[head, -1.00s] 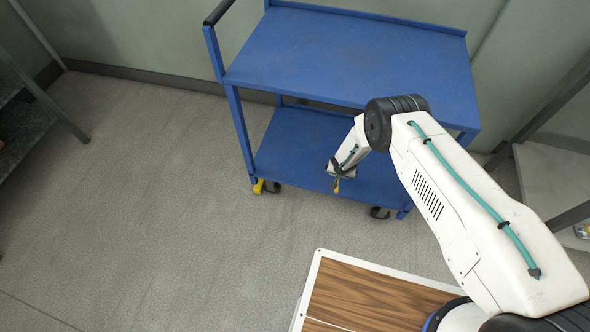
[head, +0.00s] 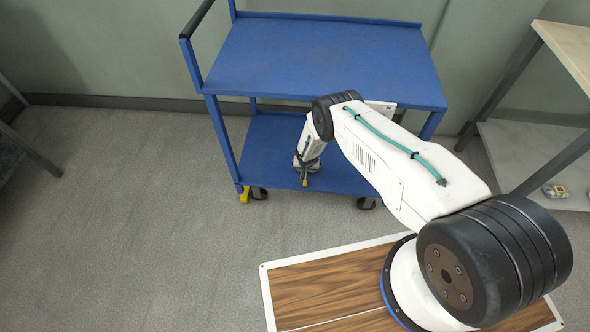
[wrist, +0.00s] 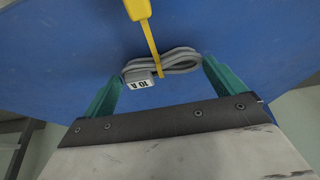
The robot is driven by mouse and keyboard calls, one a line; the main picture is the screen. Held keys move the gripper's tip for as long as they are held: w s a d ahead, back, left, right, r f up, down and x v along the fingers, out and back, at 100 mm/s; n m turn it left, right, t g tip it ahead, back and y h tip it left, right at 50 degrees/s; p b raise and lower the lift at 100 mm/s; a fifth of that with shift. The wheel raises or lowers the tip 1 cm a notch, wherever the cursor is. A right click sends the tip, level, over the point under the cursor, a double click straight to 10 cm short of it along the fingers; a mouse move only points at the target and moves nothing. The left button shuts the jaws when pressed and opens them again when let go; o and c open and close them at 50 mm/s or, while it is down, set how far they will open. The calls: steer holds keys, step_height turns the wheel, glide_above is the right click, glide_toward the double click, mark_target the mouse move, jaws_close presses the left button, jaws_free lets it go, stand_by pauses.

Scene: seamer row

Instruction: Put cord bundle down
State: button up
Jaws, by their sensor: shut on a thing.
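The cord bundle (wrist: 182,62) is a grey coiled cord with a yellow tie around its middle and a white end marked "10 A". In the wrist view it lies between the two green fingers of my gripper (wrist: 165,82), which is shut on it. A blue surface fills the view behind it. In the head view my gripper (head: 304,178) points down over the lower shelf (head: 345,178) of the blue trolley, near its front edge. The bundle is too small there to make out clearly. I cannot tell whether it touches the shelf.
The trolley's upper shelf (head: 330,62) is bare and overhangs the lower one, close behind my arm. A grey rack (head: 520,150) stands at the right, with a small yellow and grey item (head: 556,190) on its lower shelf. The floor at left is clear.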

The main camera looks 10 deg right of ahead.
steer(key=shift+f, duration=0.1)
steer(key=o, duration=0.8)
steer(key=v, duration=1.2)
steer(key=shift+s, duration=0.1)
